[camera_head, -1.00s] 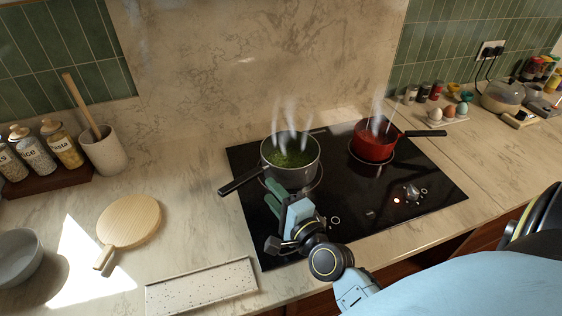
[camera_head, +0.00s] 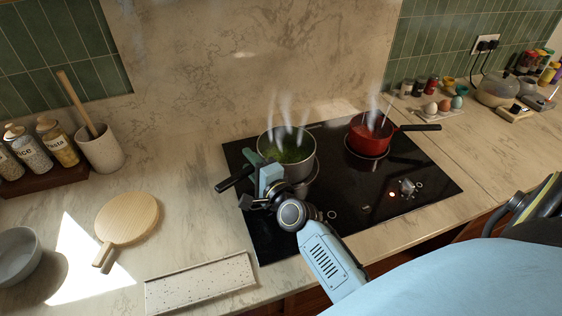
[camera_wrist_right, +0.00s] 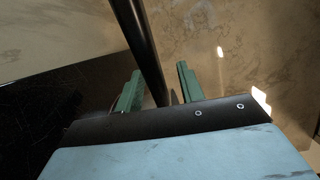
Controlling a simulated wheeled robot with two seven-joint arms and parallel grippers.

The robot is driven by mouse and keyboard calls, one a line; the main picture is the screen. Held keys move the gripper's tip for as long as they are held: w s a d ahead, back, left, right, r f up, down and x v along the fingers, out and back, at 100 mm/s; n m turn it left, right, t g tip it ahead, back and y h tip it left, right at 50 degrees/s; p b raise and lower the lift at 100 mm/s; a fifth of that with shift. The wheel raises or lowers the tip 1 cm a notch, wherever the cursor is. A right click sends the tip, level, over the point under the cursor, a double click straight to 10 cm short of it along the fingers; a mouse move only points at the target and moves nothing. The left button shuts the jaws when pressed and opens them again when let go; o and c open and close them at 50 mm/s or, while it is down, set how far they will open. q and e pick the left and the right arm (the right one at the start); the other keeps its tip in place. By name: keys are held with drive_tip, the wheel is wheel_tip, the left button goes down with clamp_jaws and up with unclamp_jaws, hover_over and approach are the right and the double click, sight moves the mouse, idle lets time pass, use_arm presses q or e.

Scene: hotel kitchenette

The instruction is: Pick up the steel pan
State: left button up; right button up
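The steel pan (camera_head: 297,168) stands on the left burner of the black hob, steaming, with green food inside. Its black handle (camera_head: 233,180) points left and slightly toward the front. My right gripper (camera_head: 257,167) is at the handle, close to the pan's wall, and hides part of the handle. In the right wrist view, the handle (camera_wrist_right: 143,45) runs between the two green fingers (camera_wrist_right: 158,90), which stand apart with gaps beside it. My left gripper is not in view.
A red pan (camera_head: 369,139) steams on the hob's (camera_head: 410,210) right rear burner. A speckled white tray (camera_head: 200,285) lies at the front edge. A round wooden board (camera_head: 127,219) and a grey bowl (camera_head: 17,256) are to the left. Clear counter lies between board and hob.

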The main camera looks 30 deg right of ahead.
clamp_jaws()
idle(1.3)
drive_tip(key=shift+r, duration=0.25)
